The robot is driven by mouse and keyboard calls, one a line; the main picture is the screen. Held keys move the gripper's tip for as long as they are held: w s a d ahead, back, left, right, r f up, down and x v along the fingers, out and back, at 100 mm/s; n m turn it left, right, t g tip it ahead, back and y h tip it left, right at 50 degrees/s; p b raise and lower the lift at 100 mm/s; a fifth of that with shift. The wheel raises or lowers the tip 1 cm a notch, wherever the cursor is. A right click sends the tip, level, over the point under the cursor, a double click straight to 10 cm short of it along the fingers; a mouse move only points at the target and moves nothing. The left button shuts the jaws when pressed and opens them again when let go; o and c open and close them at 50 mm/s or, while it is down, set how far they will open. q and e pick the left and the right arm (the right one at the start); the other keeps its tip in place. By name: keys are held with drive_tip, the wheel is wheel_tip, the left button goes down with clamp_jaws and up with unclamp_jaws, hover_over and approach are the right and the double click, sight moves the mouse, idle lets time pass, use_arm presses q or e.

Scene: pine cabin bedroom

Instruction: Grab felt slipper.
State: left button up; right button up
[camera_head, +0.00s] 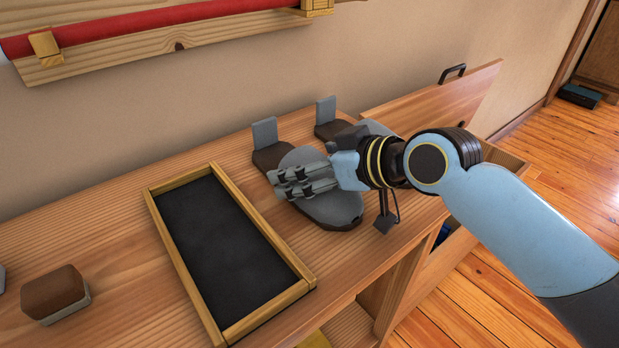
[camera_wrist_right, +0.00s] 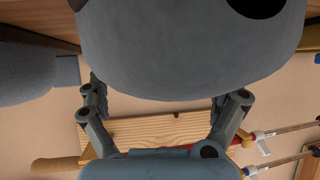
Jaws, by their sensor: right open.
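A grey felt slipper (camera_head: 335,208) with a dark brown sole and an upright grey heel tab (camera_head: 265,132) lies on the wooden bench top. A second, matching slipper (camera_head: 373,127) lies behind it, partly hidden by my right gripper. My right gripper (camera_head: 287,184) is open and reaches across the nearer slipper, hiding its middle. In the right wrist view a grey felt slipper (camera_wrist_right: 190,55) fills the top centre, with the open fingers on either side of its lower edge. I cannot tell whether they touch it. Another grey felt shape (camera_wrist_right: 25,75) shows at the left. My left gripper is out of view.
A wood-framed black tray (camera_head: 223,240) lies left of the slippers. A brown-topped brush-like block (camera_head: 55,292) sits at the far left. A wooden rail with a red bar (camera_head: 140,22) is on the wall. A raised lid with a dark handle (camera_head: 452,74) stands behind my arm.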

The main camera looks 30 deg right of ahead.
drive_tip(key=shift+c, duration=0.4)
drive_tip(key=c, duration=1)
drive_tip(key=shift+r, duration=0.1)
